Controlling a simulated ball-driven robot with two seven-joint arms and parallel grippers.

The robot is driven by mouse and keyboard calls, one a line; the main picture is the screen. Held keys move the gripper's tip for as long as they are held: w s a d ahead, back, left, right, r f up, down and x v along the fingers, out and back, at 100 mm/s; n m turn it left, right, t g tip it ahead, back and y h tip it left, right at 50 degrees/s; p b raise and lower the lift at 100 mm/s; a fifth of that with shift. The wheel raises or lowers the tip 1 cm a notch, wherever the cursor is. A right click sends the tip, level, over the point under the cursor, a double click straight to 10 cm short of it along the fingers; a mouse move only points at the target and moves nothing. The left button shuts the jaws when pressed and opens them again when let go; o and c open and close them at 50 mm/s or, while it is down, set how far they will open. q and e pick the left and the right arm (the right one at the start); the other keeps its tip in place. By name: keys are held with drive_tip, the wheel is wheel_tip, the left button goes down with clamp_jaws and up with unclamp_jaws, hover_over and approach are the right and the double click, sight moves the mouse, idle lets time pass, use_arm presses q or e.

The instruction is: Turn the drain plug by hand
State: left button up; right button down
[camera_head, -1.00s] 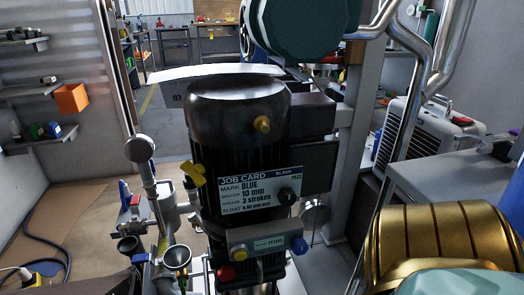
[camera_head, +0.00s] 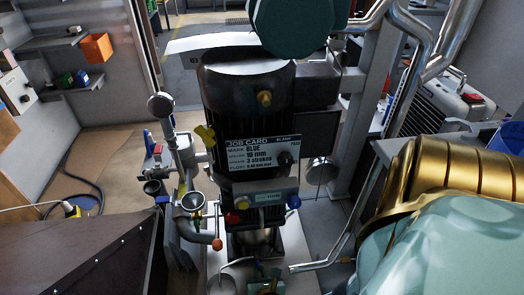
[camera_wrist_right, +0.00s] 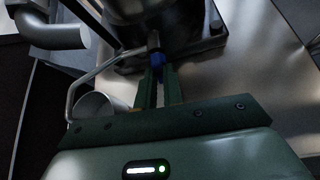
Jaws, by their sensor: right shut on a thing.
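In the right wrist view a small blue plug (camera_wrist_right: 157,60) sits at the end of a short metal stem, low on a dark housing. The two narrow fingers of my right gripper (camera_wrist_right: 158,72) are shut on this blue plug. In the head view the fingers are hard to make out at the bottom edge, and I cannot clearly see the plug there. The upright black motor (camera_head: 246,110) carries a job card (camera_head: 262,153) reading "MARK BLUE, 10 mm, 3 strokes". My left gripper is not in view.
A bent metal rod and a grey cup (camera_wrist_right: 95,108) lie close left of the fingers. A bracket with a red knob (camera_head: 231,218) and a blue knob (camera_head: 294,202) crosses the motor's lower front. A bent handle (camera_head: 325,264) is at right.

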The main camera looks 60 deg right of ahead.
drive_tip(key=c, duration=1.8)
unclamp_jaws()
drive_tip(key=shift+w+n+g, duration=0.1)
drive_tip(key=shift+n+g, duration=0.3)
drive_tip(key=shift+o, duration=1.4)
drive_tip(key=shift+s+a, duration=0.95)
drive_tip(key=shift+a, duration=0.25)
drive_tip(key=shift+s+a, duration=0.95)
drive_tip(key=shift+a, duration=0.2)
